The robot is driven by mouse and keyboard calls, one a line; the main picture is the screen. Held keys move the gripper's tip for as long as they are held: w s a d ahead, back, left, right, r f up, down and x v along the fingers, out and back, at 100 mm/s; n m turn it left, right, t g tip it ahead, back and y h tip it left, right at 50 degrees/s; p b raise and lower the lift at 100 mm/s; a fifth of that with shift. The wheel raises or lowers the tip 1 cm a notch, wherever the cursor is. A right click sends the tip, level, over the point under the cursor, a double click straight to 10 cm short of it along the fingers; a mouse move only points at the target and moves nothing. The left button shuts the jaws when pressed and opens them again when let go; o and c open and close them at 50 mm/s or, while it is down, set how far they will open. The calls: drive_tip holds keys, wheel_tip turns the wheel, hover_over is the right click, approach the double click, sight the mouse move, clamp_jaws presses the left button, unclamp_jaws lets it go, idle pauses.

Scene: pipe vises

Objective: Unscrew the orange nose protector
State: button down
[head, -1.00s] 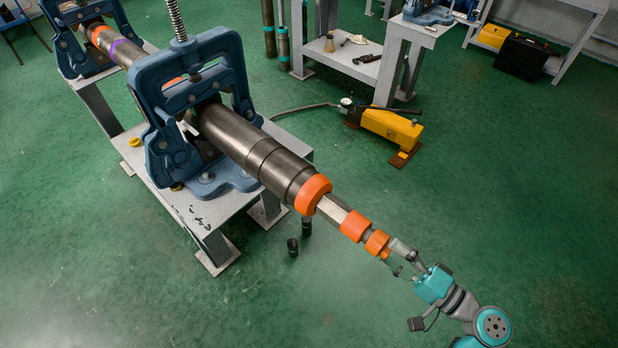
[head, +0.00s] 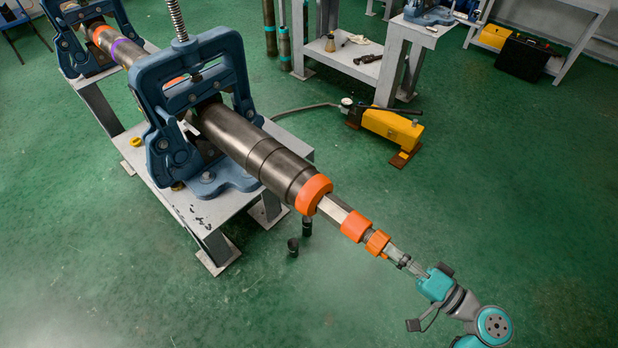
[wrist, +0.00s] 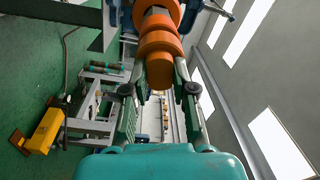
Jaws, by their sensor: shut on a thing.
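The orange nose protector (head: 377,243) sits on the free end of the long pipe tool (head: 240,140), pointing down and right in the head view. In the wrist view it shows as a stepped orange piece (wrist: 159,45) straight ahead, with a narrower nose toward me. My gripper (head: 391,252) is in line with it and shut on its end. In the wrist view my gripper (wrist: 160,72) has one finger on each side of the narrower nose. The thread behind the protector cannot be made out.
A blue vise (head: 195,110) on a grey stand clamps the tool. Another orange band (head: 355,226) and a larger orange collar (head: 313,194) lie farther up it. A small dark cup (head: 293,247) stands on the floor below. A yellow pump (head: 392,127) stands back right. The near floor is clear.

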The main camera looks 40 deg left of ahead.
drive_tip(key=n, duration=1.1)
drive_tip(key=shift+f+n, duration=0.1)
drive_tip(key=shift+n, duration=0.2)
drive_tip(key=n, duration=1.4)
drive_tip(key=shift+h, duration=0.4)
drive_tip(key=c, duration=1)
unclamp_jaws()
